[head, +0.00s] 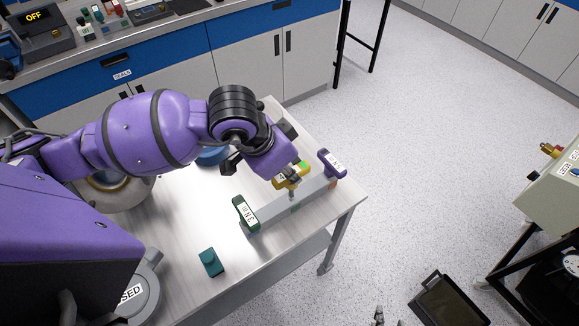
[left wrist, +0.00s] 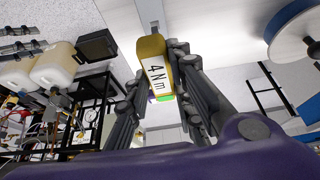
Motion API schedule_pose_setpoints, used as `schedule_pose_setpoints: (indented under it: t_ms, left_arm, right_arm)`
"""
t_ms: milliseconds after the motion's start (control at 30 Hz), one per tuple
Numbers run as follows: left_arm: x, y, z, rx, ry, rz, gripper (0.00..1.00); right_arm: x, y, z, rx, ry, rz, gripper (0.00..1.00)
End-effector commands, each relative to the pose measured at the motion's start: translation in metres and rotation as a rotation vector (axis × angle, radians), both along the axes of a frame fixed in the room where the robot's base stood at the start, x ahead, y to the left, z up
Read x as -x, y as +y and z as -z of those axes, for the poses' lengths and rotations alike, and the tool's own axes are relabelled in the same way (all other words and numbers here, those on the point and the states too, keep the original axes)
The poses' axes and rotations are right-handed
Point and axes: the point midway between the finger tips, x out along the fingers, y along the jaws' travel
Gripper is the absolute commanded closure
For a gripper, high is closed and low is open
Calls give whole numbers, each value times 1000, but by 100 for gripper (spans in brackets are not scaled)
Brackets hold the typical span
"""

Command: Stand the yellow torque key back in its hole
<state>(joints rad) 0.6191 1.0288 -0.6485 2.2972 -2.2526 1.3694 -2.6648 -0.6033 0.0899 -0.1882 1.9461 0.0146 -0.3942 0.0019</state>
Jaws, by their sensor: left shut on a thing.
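The yellow torque key (head: 289,179), marked 4 Nm, is between the fingers of my left gripper (head: 284,172), which is shut on its handle. The handle and its label also show in the left wrist view (left wrist: 154,65). The key is over the middle of the long grey rack (head: 268,211), roughly upright with its shaft pointing down. I cannot tell whether its tip is in the hole. A green 3 Nm key (head: 245,213) stands at the rack's near left end and a purple 5 Nm key (head: 331,163) at its far right end. My right gripper (head: 390,319) shows only fingertips, apart.
The rack is on a metal table (head: 190,230) near its right edge. A small teal block (head: 210,262) is on the table in front, and a grey round lid (head: 143,296) lies at the lower left. A blue round thing (head: 212,156) is behind my arm.

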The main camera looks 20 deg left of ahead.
Motion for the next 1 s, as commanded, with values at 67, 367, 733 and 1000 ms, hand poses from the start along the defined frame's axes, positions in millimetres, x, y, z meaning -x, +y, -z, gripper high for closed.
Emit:
schedule_pose_setpoints:
  t_ms: [67,367,733,1000]
  left_arm:
    - [-1,0,-2,1,-3,0,100]
    - [-1,0,-1,1,-3,0,100]
    - [0,0,-2,1,-3,2,100]
    - [0,0,-2,1,-3,0,100]
  right_arm:
    - [-2,1,-1,-1,-5,1,60]
    - [-3,1,0,-2,-4,1,60]
    - [8,0,8,-1,19,1,60]
    - [12,-2,9,4,26,0,60]
